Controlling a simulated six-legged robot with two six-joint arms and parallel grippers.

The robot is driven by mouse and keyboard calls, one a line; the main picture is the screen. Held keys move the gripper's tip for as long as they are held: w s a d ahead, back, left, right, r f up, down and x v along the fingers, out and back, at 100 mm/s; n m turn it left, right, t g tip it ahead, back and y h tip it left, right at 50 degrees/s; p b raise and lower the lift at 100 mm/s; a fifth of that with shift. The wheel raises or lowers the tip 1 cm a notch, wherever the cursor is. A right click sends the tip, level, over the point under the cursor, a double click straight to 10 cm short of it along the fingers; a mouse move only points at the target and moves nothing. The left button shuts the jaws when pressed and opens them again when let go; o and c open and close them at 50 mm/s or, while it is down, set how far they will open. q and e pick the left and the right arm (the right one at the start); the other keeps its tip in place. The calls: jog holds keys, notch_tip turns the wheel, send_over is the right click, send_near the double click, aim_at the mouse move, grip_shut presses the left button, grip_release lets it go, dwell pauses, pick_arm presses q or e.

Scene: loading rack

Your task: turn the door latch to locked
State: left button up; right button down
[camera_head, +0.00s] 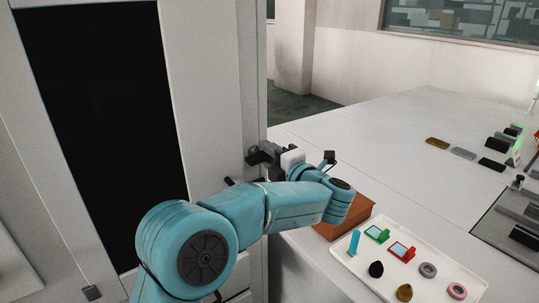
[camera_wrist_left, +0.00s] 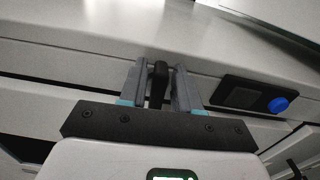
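The door latch (camera_wrist_left: 158,82) shows in the left wrist view as a dark upright lever on a pale panel. My left gripper (camera_wrist_left: 160,88) has its two grey fingers on either side of the lever, with narrow gaps that seem to remain between them and it. In the head view my left gripper (camera_head: 262,156) is at the pale door frame (camera_head: 258,90), and the latch cannot be made out clearly behind it. Whether the latch stands at locked cannot be read. My right gripper is in neither view.
A black plate with a blue button (camera_wrist_left: 278,105) is right of the latch. In the head view, a brown box (camera_head: 345,216) and a white tray (camera_head: 440,262) of small items lie on the white table (camera_head: 350,130). Dark blocks stand farther right.

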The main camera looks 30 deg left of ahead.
pick_arm(q)
jog(key=shift+o, duration=0.2)
jog(key=shift+s, duration=0.1)
jog(key=shift+d+f, duration=0.1)
jog(key=shift+d, duration=0.25)
jog(key=b+v, duration=0.4)
jog(key=v, duration=1.1)
jog(key=shift+s+d, duration=0.2)
jog(key=shift+d, duration=0.05)
